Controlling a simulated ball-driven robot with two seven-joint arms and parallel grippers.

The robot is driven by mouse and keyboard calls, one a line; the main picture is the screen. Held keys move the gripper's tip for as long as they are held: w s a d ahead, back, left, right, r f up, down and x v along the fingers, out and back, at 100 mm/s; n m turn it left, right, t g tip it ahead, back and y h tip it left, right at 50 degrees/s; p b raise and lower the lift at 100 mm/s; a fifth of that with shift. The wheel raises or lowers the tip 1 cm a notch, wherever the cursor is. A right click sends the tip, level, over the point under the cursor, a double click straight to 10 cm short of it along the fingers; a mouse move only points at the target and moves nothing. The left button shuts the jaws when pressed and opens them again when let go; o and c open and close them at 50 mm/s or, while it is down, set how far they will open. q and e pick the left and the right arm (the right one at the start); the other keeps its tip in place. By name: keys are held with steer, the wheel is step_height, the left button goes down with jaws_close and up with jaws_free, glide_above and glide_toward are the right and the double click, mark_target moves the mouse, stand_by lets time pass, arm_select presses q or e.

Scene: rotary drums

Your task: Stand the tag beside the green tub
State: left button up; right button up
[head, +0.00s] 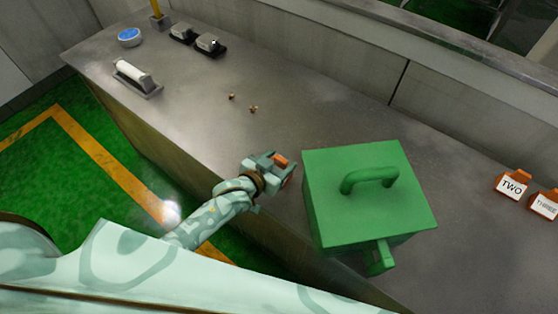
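The green tub (325,215) stands on the metal counter right of centre, with a flat lid and a looped handle on top. A green bracket-like part sticks out from its near side. My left gripper (279,164) is just left of the tub, low over the counter near its front edge. A small orange piece, which looks like the tag (281,160), shows between its fingers, and the gripper appears shut on it. The tag's face and any lettering are hidden. A small gap shows between gripper and tub. My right gripper is not in view.
Two orange-backed tags, TWO (513,187) and THREE (545,205), stand on the counter (310,110) at the right. Two small brass pieces (252,109) lie left of centre. A white roller (133,75), a blue-topped disc (129,37) and black-based devices (208,44) sit at the far left.

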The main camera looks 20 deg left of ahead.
arm_select(q)
steer(key=shift+r, duration=0.2)
steer(key=p+v, duration=0.2)
steer(key=v, duration=1)
steer(key=s+a+f+g+y, duration=0.25)
steer(key=s+f, duration=0.45)
steer(key=f, duration=0.5)
steer(key=s+a+f+g+y, duration=0.1)
steer(key=s+a+f+g, duration=0.45)
steer(key=f, duration=0.75)
steer(key=s+f+g+y, duration=0.15)
steer(key=s+f, duration=0.25)
steer(key=s, duration=0.6)
steer(key=s+f+g, duration=0.2)
steer(key=s+f, duration=0.2)
steer(key=s, duration=0.6)
step_height(320, 180, down, 7)
steer(key=b, duration=0.6)
steer(key=shift+s+b, duration=0.35)
steer(key=shift+s, duration=0.1)
steer(key=shift+f, duration=0.15)
